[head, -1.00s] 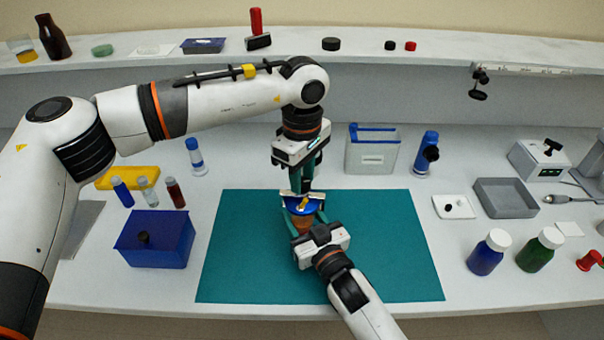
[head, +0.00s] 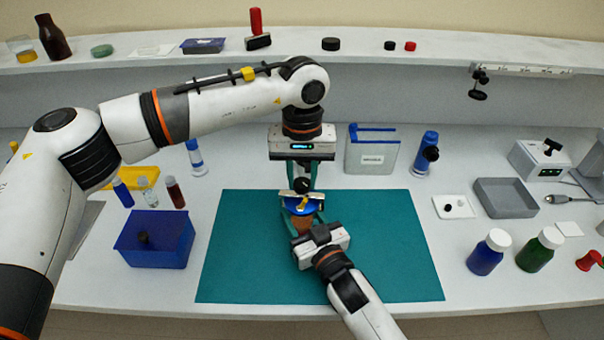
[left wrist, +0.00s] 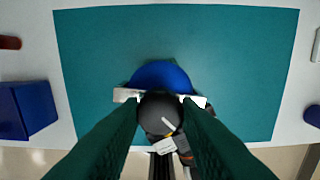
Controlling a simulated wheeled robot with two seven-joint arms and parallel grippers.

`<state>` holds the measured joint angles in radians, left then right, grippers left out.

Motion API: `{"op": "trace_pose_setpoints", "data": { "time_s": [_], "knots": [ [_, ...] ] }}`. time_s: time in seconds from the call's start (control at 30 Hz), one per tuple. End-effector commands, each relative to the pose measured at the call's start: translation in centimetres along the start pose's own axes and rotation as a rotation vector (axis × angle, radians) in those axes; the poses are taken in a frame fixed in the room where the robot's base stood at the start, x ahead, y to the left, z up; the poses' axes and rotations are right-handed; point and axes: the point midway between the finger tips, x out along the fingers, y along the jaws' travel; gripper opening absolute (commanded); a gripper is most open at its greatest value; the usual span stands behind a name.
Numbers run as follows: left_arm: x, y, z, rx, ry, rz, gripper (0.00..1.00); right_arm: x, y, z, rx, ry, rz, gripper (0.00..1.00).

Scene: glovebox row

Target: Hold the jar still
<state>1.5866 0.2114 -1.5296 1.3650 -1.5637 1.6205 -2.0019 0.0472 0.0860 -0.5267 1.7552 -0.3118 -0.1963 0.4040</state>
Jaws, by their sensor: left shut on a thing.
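The jar (head: 301,224) has an amber-brown body and a blue lid (head: 297,208), and stands upright over the teal mat (head: 240,260). My right gripper (head: 304,211) reaches in from the front, with its green fingers closed around the jar's sides. My left gripper (head: 302,188) points straight down above the lid and is shut on a dark round knob (head: 302,184). In the left wrist view the knob (left wrist: 160,113) sits between the dark fingers, with the blue lid (left wrist: 160,74) behind it. A pale bar and a small yellow piece show at the lid; their contact is unclear.
A blue bin (head: 155,243) and small vials stand to the left. A clear bin (head: 372,152) and blue bottle (head: 426,153) stand behind. A grey tray (head: 505,197) and capped bottles (head: 489,252) are to the right. The mat around the jar is clear.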

Motion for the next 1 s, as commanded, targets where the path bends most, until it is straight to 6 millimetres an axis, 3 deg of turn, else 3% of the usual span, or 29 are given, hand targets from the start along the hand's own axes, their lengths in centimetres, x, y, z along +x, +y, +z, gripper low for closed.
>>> {"op": "trace_pose_setpoints", "data": {
  "time_s": [0.6,1.0],
  "knots": [
    [-0.1,-0.12,-0.15,0.579,0.003,-0.002,0.07,0.01,-0.16,-0.2,0.002,0.006,-0.004,0.19],
    [-0.1,-0.1,-0.16,0.838,0.003,-0.001,0.07,0.01,-0.21,-0.22,0.002,0.007,-0.004,0.19]
  ]
}}
